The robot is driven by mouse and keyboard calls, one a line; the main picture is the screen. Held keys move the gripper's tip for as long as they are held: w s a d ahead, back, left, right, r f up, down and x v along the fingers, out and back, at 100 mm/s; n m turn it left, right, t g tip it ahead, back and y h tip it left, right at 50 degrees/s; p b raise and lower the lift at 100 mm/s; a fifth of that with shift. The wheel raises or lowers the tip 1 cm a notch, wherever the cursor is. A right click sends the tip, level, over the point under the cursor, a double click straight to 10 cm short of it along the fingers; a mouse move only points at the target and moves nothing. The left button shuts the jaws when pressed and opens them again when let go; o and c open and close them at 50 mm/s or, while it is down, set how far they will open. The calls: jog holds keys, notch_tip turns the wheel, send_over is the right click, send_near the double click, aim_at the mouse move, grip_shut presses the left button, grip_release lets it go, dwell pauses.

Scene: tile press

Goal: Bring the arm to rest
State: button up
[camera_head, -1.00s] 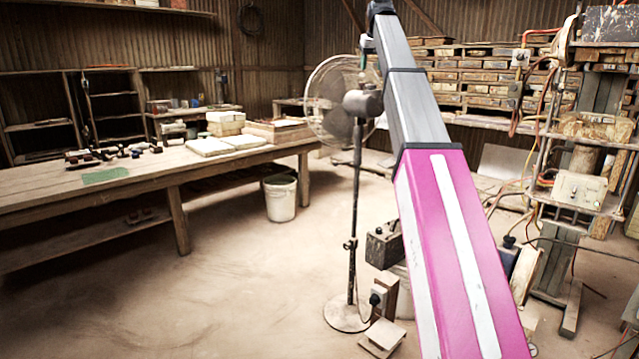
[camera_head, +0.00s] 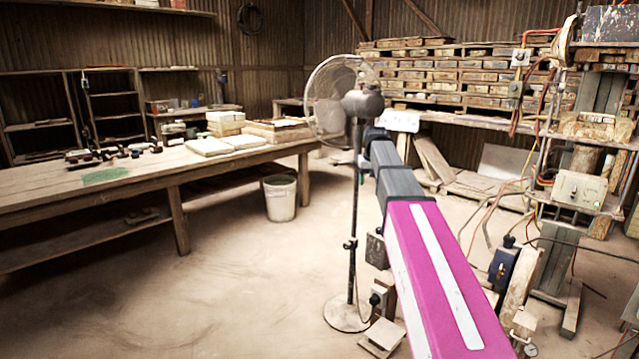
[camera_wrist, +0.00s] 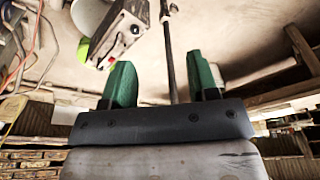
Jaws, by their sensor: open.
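My arm (camera_head: 435,265) reaches up from the bottom of the head view, with a magenta lower link and grey upper sections. Its far end is in front of the room's middle, just right of the fan pole; the fingers cannot be made out there. In the wrist view my gripper (camera_wrist: 160,82) shows two green fingers standing well apart, with nothing between them but background. The gripper is open and empty.
A standing fan (camera_head: 335,105) is close to the arm's left side; its pole (camera_wrist: 170,55) shows beyond the fingers. A long wooden workbench (camera_head: 150,181) stands left, a white bucket (camera_head: 280,200) beside it. Press equipment (camera_head: 580,190) stands right. The left floor is clear.

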jog(key=s+f+g, duration=0.2)
jog(key=s+f, duration=2.9)
jog(key=f, duration=0.3)
jog(key=shift+d+f+m+g, duration=0.15)
jog(key=shift+f+m+g, duration=0.15)
jog(key=shift+f+m, duration=0.1)
